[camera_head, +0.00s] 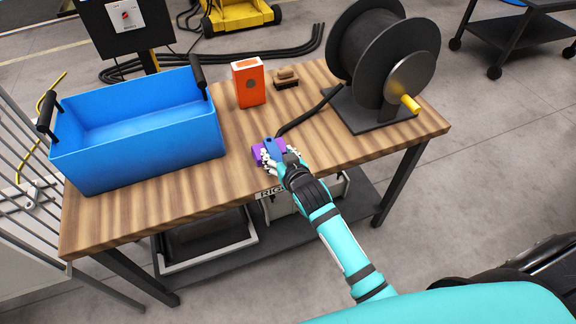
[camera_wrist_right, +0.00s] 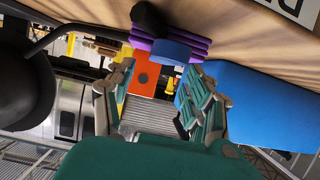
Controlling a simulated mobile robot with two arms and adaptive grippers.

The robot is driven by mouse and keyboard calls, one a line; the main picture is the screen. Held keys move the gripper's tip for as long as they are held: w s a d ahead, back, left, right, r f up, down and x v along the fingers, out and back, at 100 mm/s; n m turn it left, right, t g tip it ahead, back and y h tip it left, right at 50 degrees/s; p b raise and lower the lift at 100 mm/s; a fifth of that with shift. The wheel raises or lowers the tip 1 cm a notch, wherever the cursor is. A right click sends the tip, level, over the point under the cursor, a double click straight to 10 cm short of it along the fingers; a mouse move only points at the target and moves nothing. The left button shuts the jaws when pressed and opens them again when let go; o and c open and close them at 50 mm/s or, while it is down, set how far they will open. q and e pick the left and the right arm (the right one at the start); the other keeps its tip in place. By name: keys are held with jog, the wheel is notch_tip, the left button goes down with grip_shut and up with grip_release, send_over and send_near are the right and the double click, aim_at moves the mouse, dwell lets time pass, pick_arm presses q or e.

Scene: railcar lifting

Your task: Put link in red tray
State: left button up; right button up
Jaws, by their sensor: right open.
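My right gripper (camera_head: 272,157) is open at the table's front edge, beside a purple block-like item (camera_head: 257,155) with a small blue piece at it. In the right wrist view, the purple item (camera_wrist_right: 196,45) looks ribbed or stacked, and the blue piece (camera_wrist_right: 160,51) is just beyond the open fingers (camera_wrist_right: 158,92). Contact with the fingers cannot be told. I cannot clearly identify a link, and no red tray shows. My left gripper is out of view.
The wooden table (camera_head: 180,180) holds a large blue bin (camera_head: 140,150) at left, an orange box (camera_head: 248,84), a brush (camera_head: 286,78), and a black reel (camera_head: 385,60) at right. A black cable end (camera_head: 305,112) lies near my gripper. The front-right tabletop is clear.

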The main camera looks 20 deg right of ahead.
jog(key=v, duration=1.1)
jog(key=s+f+n+g, duration=0.1)
jog(key=s+f+g, duration=0.3)
jog(key=f, duration=1.1)
jog(key=s+f+g, duration=0.2)
jog(key=s+f, duration=0.3)
jog(key=f, duration=0.9)
jog(key=s+d+f+g, duration=0.2)
jog(key=s+f, duration=0.7)
jog(key=s, duration=0.2)
jog(key=s+d+f+n+g, duration=0.1)
jog(key=s+d+f+g, duration=0.1)
jog(key=s+f, duration=0.7)
jog(key=s+g, duration=0.1)
jog(key=s, duration=0.1)
jog(key=shift+s, duration=0.3)
jog(key=shift+o, duration=0.4)
jog(key=s+d+f+g, duration=0.1)
jog(key=s+d+f, duration=0.1)
jog(key=s, duration=0.6)
jog(key=shift+s+f+g, duration=0.25)
jog(key=shift+f+g, duration=0.05)
jog(key=shift+f, duration=0.05)
